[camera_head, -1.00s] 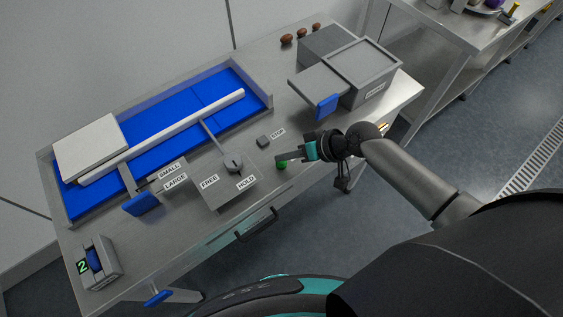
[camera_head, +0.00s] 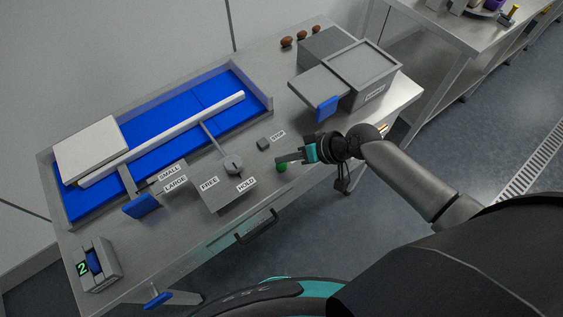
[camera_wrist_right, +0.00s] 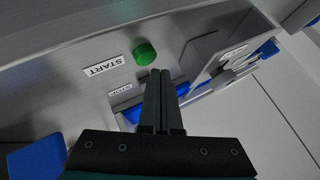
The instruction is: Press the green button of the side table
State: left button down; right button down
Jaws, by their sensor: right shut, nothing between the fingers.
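The green button (camera_head: 282,168) sits on the front edge of the metal side table (camera_head: 225,232). In the right wrist view the button (camera_wrist_right: 145,53) is a round green knob beside a START label (camera_wrist_right: 105,66). My right gripper (camera_head: 280,158) is shut and empty, with its fingertips close to the button. In the wrist view the closed fingertips (camera_wrist_right: 160,73) lie just below and right of the button in the picture. I cannot tell whether they touch it. My left gripper is not in view.
A grey stop button (camera_head: 263,143) stands behind the gripper. A lever box (camera_head: 222,190) marked FREE and HOLD is to the left. A blue belt tray (camera_head: 75,213) fills the back left. A grey box (camera_head: 385,67) stands at the back right.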

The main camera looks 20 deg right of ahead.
jog(key=shift+f, duration=0.1)
dwell(0.7)
jog(key=shift+f+b, duration=0.35)
jog(key=shift+b, duration=0.05)
